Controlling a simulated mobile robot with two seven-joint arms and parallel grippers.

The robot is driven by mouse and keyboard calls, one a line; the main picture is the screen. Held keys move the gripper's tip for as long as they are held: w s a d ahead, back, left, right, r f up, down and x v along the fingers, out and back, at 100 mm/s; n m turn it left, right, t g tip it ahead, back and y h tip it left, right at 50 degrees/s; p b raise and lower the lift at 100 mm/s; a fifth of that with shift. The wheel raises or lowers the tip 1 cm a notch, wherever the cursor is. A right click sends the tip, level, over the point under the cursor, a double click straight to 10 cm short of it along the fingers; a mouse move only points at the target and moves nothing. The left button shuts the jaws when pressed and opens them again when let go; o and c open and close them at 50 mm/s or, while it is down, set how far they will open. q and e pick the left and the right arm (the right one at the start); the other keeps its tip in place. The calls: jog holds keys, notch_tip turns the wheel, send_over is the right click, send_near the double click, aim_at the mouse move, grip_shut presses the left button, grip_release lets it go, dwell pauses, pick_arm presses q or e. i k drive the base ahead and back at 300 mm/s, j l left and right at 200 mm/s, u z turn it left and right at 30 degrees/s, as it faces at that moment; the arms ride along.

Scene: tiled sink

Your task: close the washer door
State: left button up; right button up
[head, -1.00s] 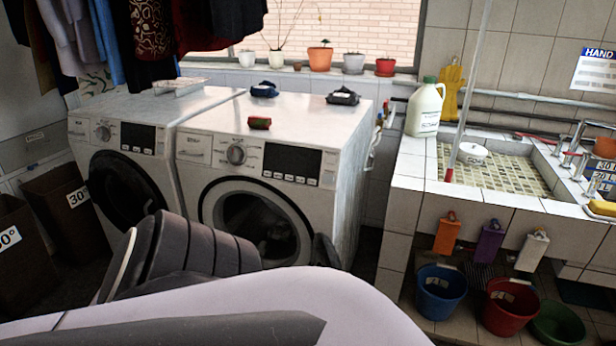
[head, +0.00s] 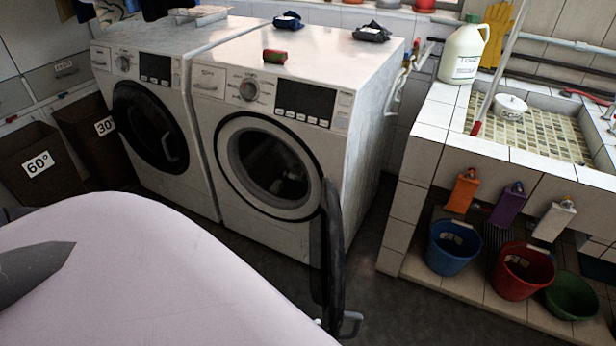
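The right washer (head: 283,150) is white, with a round drum opening facing me. Its black door (head: 333,250) stands wide open, hinged at the right side of the opening and seen nearly edge-on. A grey handle (head: 350,322) shows at the door's lower end. The left washer (head: 160,120) has its dark round door shut. A pale part of my own body covers the lower left of the view. Neither of my grippers shows.
Brown laundry bins (head: 40,163) stand at the left. A tiled sink (head: 530,125) is at the right, with a blue bucket (head: 453,247), a red bucket (head: 522,271) and a green basin (head: 571,296) below. Dark floor lies clear between the washer and sink.

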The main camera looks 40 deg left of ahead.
aim_at(332, 236)
jog(key=i+l+u, duration=0.1)
jog(key=u, duration=0.25)
jog(key=i+l+u, duration=0.1)
jog(key=u, duration=0.25)
jog(key=l+u, duration=0.3)
jog(key=i+l+u, duration=0.15)
jog(key=l+u, duration=0.2)
jog(key=i+l+u, duration=0.1)
jog(key=l+u, duration=0.55)
jog(key=i, duration=0.05)
